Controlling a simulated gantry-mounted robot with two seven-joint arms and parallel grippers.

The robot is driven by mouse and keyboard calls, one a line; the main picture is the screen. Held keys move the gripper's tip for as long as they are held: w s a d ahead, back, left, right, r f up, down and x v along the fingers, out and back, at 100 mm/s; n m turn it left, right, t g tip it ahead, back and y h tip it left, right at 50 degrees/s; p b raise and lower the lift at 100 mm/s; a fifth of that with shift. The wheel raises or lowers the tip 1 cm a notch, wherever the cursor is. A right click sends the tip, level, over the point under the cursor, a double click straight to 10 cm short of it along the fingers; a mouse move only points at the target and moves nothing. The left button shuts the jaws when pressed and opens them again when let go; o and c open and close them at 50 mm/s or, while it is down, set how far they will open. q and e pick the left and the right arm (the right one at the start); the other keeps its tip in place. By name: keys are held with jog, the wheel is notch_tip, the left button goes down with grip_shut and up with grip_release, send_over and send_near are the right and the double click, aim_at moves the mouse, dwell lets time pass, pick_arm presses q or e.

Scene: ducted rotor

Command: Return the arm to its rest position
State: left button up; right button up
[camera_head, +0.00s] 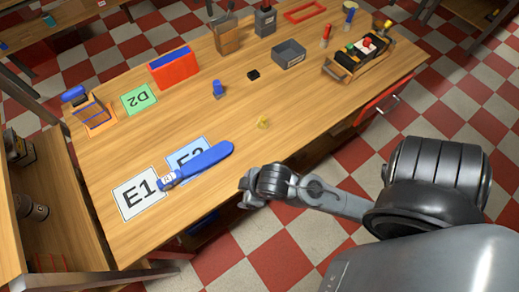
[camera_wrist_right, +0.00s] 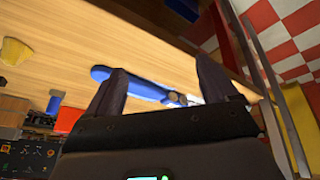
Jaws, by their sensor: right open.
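My right arm (camera_head: 330,198) reaches in from the right in the head view, and its end is by the table's front edge. My right gripper (camera_wrist_right: 163,82) shows in the wrist view with its two dark fingers apart and nothing held between them. Beyond the fingers lies a long blue paddle-like part (camera_head: 203,162), which also shows in the wrist view (camera_wrist_right: 148,91). It rests on the table across the white E1 card (camera_head: 140,195) and the blue E2 card (camera_head: 183,152), apart from the gripper. My left gripper is not in view.
The wooden table (camera_head: 290,115) holds a green D2 card (camera_head: 139,98), a red and blue box (camera_head: 174,68), a grey bin (camera_head: 289,54), a small yellow piece (camera_head: 263,122) and a tool tray (camera_head: 358,60). A red drawer (camera_head: 378,104) stands out at the front right.

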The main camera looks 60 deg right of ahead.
jog(key=s, duration=0.1)
jog(key=s+d+m, duration=0.1)
jog(key=s+m+g, duration=0.1)
jog(key=shift+d+f, duration=0.35)
